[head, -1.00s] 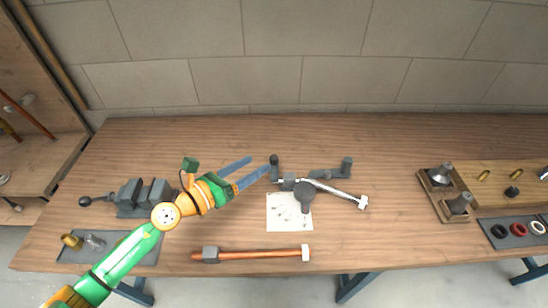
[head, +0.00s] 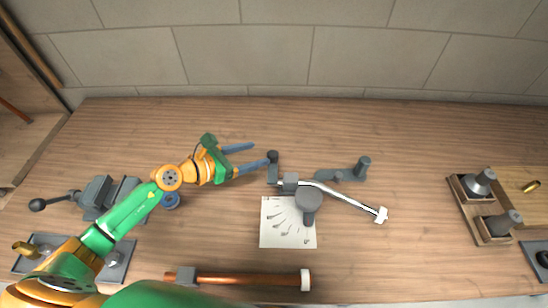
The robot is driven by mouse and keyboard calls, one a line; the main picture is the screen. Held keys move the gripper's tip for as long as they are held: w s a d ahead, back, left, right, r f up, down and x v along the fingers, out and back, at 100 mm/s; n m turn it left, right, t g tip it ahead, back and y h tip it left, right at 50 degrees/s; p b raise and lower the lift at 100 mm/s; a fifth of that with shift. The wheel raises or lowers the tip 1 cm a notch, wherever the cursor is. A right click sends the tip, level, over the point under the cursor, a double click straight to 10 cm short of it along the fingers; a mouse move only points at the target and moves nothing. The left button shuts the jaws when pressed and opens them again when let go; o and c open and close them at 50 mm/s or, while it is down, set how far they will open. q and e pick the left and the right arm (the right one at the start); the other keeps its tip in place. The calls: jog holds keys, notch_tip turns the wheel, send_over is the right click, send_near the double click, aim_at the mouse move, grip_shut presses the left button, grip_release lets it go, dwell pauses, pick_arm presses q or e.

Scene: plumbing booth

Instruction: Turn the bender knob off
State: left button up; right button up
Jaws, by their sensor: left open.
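The bender (head: 290,180) is a dark grey tool on the wooden table. A round dark head (head: 309,199) stands at its middle, an upright knob-like post (head: 272,158) at its left end and another post (head: 363,164) at the end of its right arm. I cannot tell which of these is the knob. A silver tube (head: 345,197) with a white end runs through the bender. My left gripper (head: 261,154) is open, its blue fingers pointing right. Its lower fingertip is close beside the left post; I cannot tell whether they touch. My right gripper is out of view.
A printed sheet (head: 282,230) lies by the bender. A copper pipe (head: 245,279) lies at the front. A grey vise (head: 105,196) stands at left, and wooden holders (head: 468,190) with metal parts at right. The table behind the bender is clear.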

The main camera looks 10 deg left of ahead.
aim_at(270, 155)
pick_arm(q)
notch_tip(270, 155, down, 2)
jog(key=shift+f+b, duration=0.2)
jog(key=shift+b, duration=0.4)
jog(key=x, duration=0.7)
grip_shut()
jog(key=shift+r, duration=0.1)
dwell(0.6)
